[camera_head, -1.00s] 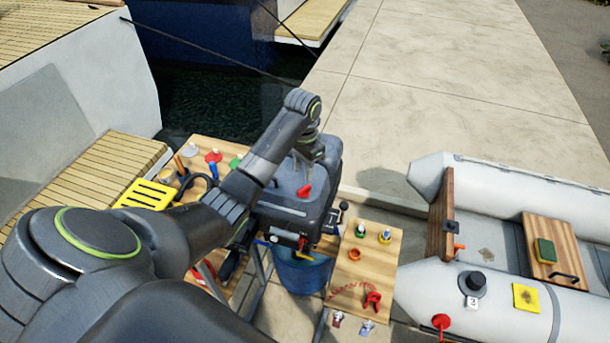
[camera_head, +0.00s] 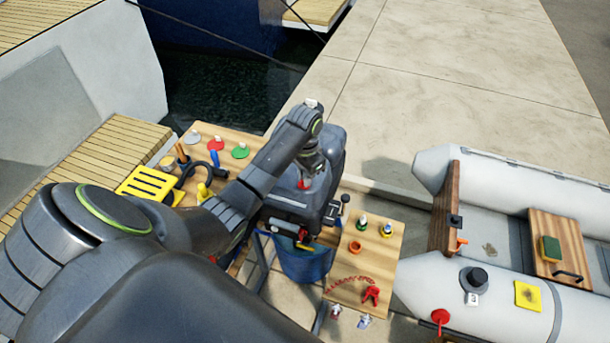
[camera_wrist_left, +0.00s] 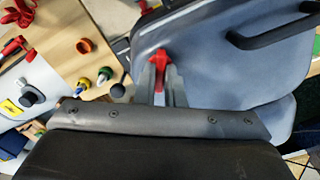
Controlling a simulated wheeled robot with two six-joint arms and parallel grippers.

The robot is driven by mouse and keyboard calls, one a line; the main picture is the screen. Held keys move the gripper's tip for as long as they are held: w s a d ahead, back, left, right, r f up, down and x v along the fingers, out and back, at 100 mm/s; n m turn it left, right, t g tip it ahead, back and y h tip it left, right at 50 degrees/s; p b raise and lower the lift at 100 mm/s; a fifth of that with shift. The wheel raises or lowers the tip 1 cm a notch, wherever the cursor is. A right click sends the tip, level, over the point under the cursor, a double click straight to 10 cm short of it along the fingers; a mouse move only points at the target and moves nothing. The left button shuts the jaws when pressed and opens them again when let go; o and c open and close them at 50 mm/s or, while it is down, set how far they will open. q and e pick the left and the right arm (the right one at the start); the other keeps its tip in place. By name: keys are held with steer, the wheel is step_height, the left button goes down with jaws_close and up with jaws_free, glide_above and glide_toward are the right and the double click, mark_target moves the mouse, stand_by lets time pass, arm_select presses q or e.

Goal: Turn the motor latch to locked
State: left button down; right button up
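The grey outboard motor (camera_head: 325,160) stands in the middle of the head view, with a red latch (camera_head: 301,184) on its cover. The wrist view shows this latch (camera_wrist_left: 159,62) as a red arrow-like handle on the grey-blue cover. My left gripper (camera_head: 309,178) is right over the latch and partly hides it. In the left wrist view the two fingers (camera_wrist_left: 161,75) stand apart, one on each side of the red handle. I cannot tell whether they touch it. My right gripper is not in view.
A blue bucket (camera_head: 305,262) hangs below the motor. A small wooden table (camera_head: 340,290) with bottles and a red shackle stands to its right. Behind my left arm is a bench (camera_head: 200,130) with coloured items. A grey inflatable boat (camera_head: 430,285) lies at the right.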

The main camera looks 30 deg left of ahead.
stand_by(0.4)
arm_select(q)
steer(key=m, duration=0.5)
steer(key=shift+m, duration=0.3)
steer(key=m, duration=0.5)
steer(key=shift+m, duration=0.8)
steer(key=c, duration=1.5)
jaws_free()
